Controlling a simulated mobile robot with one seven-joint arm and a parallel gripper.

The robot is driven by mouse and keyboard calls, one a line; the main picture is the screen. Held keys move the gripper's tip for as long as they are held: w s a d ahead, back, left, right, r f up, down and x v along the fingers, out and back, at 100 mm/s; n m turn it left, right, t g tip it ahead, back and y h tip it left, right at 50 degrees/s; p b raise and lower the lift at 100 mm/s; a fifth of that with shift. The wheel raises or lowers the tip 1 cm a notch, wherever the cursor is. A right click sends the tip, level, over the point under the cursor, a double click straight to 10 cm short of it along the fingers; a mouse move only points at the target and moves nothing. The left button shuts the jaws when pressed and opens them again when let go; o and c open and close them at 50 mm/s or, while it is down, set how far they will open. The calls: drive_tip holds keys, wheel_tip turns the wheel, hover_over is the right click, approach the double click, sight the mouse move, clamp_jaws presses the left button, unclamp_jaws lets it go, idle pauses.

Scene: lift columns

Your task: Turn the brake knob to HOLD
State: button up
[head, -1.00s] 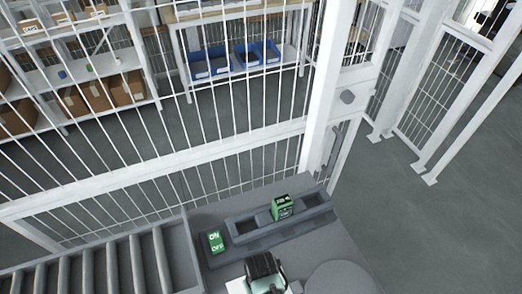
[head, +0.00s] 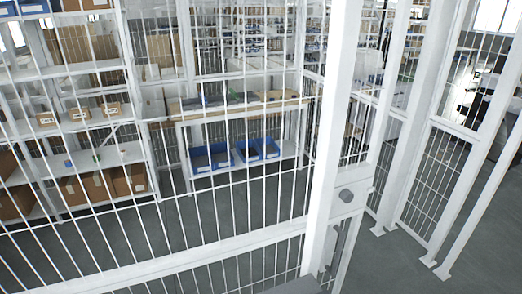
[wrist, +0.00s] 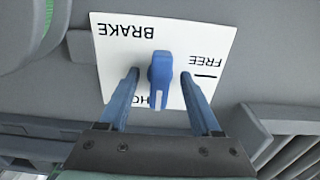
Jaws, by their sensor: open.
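In the wrist view a blue knob (wrist: 160,72) with a white pointer line stands on a white label plate (wrist: 112,48) marked BRAKE, which appears upside down. The pointer line is at the knob's lower end in the picture. The word FREE and a short black mark are to the right of the knob. Another word below the knob is partly hidden by it and my left finger. My gripper (wrist: 160,75) is open, with one blue finger on each side of the knob and a gap visible on both sides. Neither knob nor gripper shows in the head view.
The plate is on a grey panel (wrist: 50,100). A round green-and-grey part (wrist: 22,30) is at the upper left and ribbed grey parts (wrist: 285,130) are at the lower right. In the head view a white barred fence (head: 150,262) stands before shelves with blue bins (head: 210,158).

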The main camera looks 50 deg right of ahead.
drive_tip(key=shift+r+p, duration=4.25)
drive_tip(key=shift+r, duration=0.2)
